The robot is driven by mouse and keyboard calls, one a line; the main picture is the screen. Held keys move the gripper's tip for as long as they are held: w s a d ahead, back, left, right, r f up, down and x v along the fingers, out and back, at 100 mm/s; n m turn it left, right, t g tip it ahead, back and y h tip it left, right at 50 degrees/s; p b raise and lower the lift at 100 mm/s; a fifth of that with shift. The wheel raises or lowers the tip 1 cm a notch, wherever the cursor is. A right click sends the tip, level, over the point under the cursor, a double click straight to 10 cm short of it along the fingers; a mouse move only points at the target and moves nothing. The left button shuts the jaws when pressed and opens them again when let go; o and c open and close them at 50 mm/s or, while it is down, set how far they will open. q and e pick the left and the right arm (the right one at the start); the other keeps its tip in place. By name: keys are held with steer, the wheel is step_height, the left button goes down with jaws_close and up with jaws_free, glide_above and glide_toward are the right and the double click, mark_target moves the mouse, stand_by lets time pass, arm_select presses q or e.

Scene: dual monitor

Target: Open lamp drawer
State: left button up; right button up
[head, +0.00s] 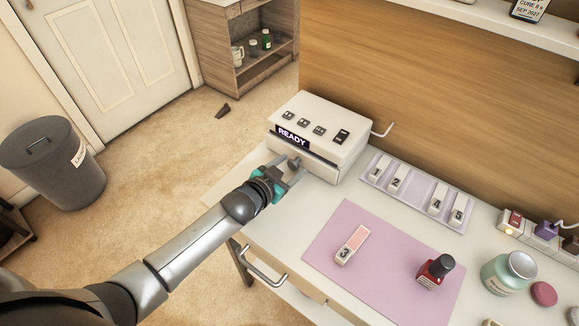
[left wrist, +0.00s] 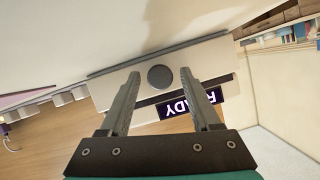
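The lamp (head: 331,121) is a white box with a lit "READY" display on the table's far left corner. Its low front drawer (head: 319,168) has a round grey knob (head: 294,162). In the left wrist view the knob (left wrist: 161,77) shows between my two fingertips against the pale drawer front (left wrist: 113,88). My left gripper (head: 288,171) is open, with a finger on each side of the knob and a gap to each. I cannot tell how far the fingertips reach past the knob. My right gripper is not in view.
A tray of numbered pieces (head: 416,192) lies right of the lamp. A pink mat (head: 385,245) holds a numbered piece (head: 352,244) and a red bottle (head: 434,270). A table handle (head: 263,270) juts out in front. Open floor lies left of the table, with a bin (head: 55,165).

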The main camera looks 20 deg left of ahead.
arm_select(q)
jaws_close()
stand_by(1.2)
